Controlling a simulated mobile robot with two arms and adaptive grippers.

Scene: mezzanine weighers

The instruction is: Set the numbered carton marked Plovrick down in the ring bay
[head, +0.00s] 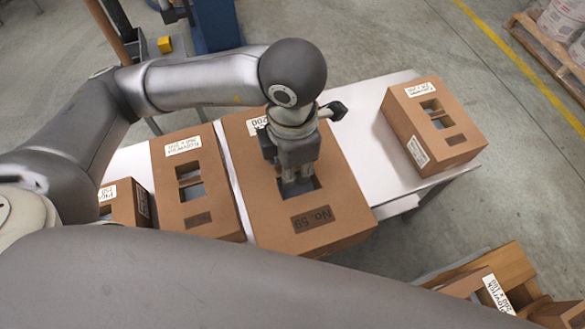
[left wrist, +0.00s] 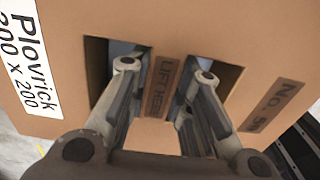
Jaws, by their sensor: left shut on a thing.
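The Plovrick carton (head: 345,200) is a large brown box, marked No. 59 on top in the head view. In the left wrist view the carton (left wrist: 215,25) shows its Plovrick 200 x 200 label at left and a LIFT HERE strip between two openings. My left gripper (head: 296,187) points down into its top. In the left wrist view the gripper's fingers (left wrist: 165,85) go into the two openings and are shut on the strip. I cannot tell whether the carton is clear of the table. My right gripper is not in view. I cannot make out the ring bay.
A carton (head: 200,195) stands close left of the Plovrick carton, with a smaller carton (head: 122,207) beyond it. Another carton (head: 440,120) stands at the right of the pale table (head: 365,105), with bare tabletop between. More cartons (head: 470,285) are low at bottom right. A loaded pallet (head: 545,55) is top right.

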